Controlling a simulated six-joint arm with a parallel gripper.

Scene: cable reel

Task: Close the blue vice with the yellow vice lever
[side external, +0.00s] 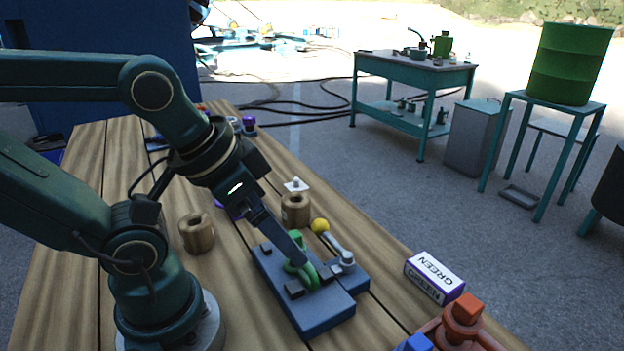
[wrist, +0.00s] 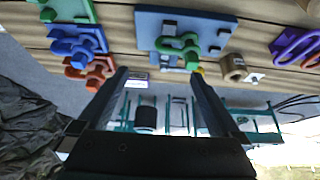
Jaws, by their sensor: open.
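The blue vice (side external: 325,316) lies on the wooden bench, with a green shackle-like piece (side external: 311,275) between its small dark jaw blocks. The yellow ball (side external: 320,226) tops the grey vice lever (side external: 338,245), which tilts up from a pivot on the vice's right side. My gripper (side external: 303,268) points down over the vice, in front of part of the green piece; contact cannot be told. In the wrist view, my gripper (wrist: 158,74) is open with nothing between its fingers. The blue vice (wrist: 150,25) is beyond them, and the yellow ball (wrist: 198,70) is partly hidden by the right finger.
Wooden cylinders (side external: 197,233) (side external: 295,209) stand left of and behind the vice. A box marked GREEN (side external: 435,277) and an orange shackle (side external: 463,318) are to the right. Purple pieces (wrist: 297,45) show in the wrist view. Bare bench lies left of the vice.

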